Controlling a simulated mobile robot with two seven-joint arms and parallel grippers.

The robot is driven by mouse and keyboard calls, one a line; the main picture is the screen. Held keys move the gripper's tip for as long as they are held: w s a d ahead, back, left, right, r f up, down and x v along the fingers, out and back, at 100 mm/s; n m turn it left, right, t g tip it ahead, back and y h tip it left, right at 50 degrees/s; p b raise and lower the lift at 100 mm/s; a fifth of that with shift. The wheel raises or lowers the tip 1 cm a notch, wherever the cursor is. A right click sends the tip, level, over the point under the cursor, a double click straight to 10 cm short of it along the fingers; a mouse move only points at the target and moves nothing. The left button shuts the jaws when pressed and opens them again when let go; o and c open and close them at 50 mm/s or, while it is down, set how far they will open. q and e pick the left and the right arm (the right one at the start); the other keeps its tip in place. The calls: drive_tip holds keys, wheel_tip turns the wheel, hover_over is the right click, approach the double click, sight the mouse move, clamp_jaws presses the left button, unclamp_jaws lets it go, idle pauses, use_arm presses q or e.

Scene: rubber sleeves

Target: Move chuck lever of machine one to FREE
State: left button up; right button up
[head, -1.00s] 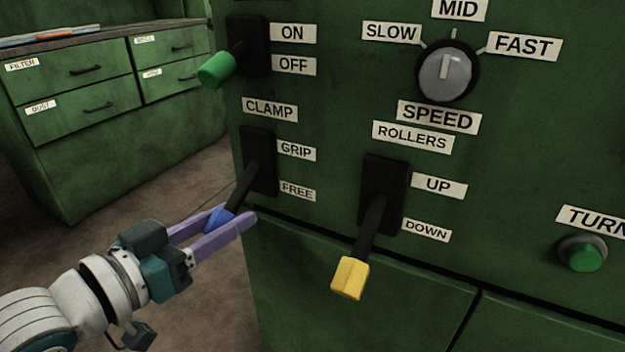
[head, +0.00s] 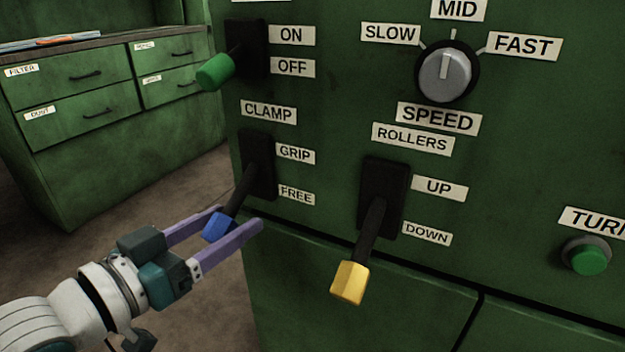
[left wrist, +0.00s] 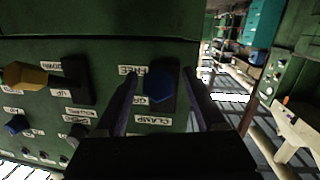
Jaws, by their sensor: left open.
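The clamp lever has a black shaft and a blue knob (head: 217,228), and sits beside labels GRIP (head: 296,154) and FREE (head: 296,195); the word chuck is not visible. The lever slants out and down to the left, its knob end lower than the FREE label in the head view. My left gripper (head: 240,217) is open, with its two purple fingers on either side of the blue knob. In the left wrist view the blue knob (left wrist: 160,85) shows between the spread fingers, with a gap on each side. My right gripper is not in view.
A green-tipped ON/OFF lever (head: 215,72) is above, and a yellow-tipped rollers lever (head: 350,283) is to the right. A speed dial (head: 446,74) and green button (head: 587,256) are farther right. A drawer cabinet (head: 100,160) stands behind at left, with open floor between.

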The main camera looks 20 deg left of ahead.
use_arm(q)
drive_tip(key=p+v, duration=0.2)
drive_tip(key=v, duration=0.8)
drive_tip(key=shift+p, duration=0.4)
